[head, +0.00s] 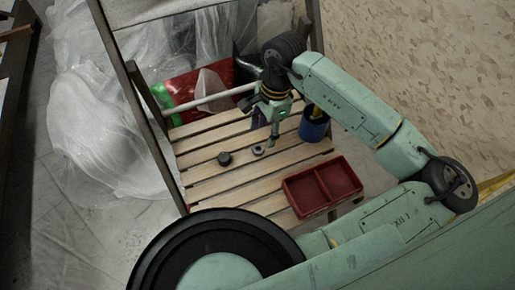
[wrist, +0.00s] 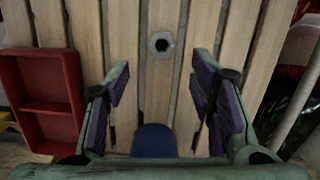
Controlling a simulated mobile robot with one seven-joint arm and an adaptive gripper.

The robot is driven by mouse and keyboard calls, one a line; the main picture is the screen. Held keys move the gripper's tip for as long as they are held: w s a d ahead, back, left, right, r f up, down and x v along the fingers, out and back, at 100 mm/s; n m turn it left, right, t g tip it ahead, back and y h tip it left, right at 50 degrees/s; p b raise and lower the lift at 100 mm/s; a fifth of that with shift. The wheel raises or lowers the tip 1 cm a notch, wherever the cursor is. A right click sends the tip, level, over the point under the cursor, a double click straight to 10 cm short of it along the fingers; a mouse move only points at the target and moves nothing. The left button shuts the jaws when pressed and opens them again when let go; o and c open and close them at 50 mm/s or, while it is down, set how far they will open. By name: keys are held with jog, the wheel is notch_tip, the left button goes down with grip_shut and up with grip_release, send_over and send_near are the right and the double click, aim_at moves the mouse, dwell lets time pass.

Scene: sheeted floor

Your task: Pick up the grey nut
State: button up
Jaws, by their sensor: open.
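The grey nut (head: 258,151) lies flat on the slatted wooden table top, near its middle. In the wrist view the nut (wrist: 153,44) is a grey hexagon with a dark hole, lying at top centre, beyond the fingertips. My gripper (head: 272,140) is over the table, to the upper right of the nut in the head view. In the wrist view my gripper (wrist: 160,95) has its two purple-padded fingers wide apart, with only slats seen between the tips. The nut is apart from both fingers.
A dark round piece (head: 225,158) lies left of the nut. A blue cup (head: 313,127) stands to the right, behind my gripper; its blue (wrist: 155,140) shows low in the wrist view. A red two-part tray (head: 289,196) sits at the front right. Bare slats surround the nut.

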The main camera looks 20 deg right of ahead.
aim_at(259, 151)
jog(key=shift+a+f+p, duration=0.2)
jog(key=shift+a+f, duration=0.05)
jog(key=shift+f, duration=0.9)
jog(key=shift+a+f+p, duration=0.15)
jog(key=shift+a+f, duration=0.1)
jog(key=shift+f, duration=0.85)
jog(key=shift+a+f+p, duration=0.2)
jog(key=shift+a+f, duration=0.05)
jog(key=shift+f, duration=0.9)
jog(key=shift+c, duration=0.5)
grip_shut()
